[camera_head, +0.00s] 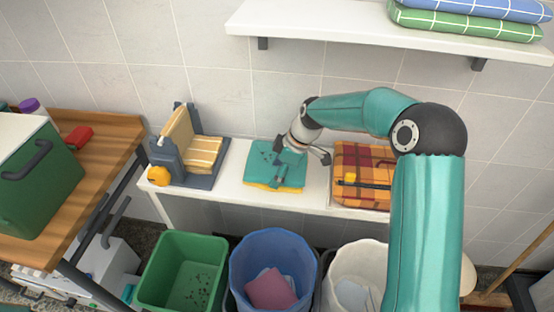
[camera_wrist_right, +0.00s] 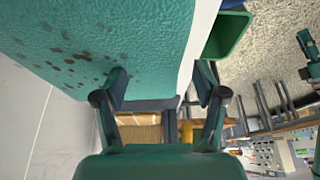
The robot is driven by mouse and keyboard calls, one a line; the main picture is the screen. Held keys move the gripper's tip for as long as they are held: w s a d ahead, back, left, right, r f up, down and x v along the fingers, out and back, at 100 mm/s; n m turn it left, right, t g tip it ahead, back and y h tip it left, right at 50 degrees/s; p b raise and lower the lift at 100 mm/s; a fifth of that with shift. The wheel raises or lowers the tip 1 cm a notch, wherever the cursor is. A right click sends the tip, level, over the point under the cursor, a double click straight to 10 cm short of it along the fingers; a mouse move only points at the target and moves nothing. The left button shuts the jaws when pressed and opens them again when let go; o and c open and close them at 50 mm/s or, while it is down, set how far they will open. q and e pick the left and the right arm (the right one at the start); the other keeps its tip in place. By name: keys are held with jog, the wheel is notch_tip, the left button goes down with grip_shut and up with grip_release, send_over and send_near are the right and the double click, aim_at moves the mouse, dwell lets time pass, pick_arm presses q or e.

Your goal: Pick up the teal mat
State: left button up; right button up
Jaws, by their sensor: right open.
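The teal mat (camera_head: 262,158) lies on the white bench, with dark spots on its top and a yellow layer showing under its front edge. In the right wrist view the spotted teal mat (camera_wrist_right: 90,40) fills the upper left, close to the fingers. My right gripper (camera_head: 300,152) is over the right part of the mat, with its fingers spread. I cannot tell whether a finger touches the mat. My left gripper is not in view.
Below are a green bin (camera_head: 165,265), a blue bin (camera_head: 245,250) and a white bin (camera_head: 345,255). A shelf (camera_head: 320,22) hangs above.

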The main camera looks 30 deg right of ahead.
jog(key=shift+w+a+f, duration=0.1)
jog(key=shift+a+f, duration=0.1)
jog(key=shift+f, duration=0.2)
jog(key=shift+c, duration=0.2)
grip_shut()
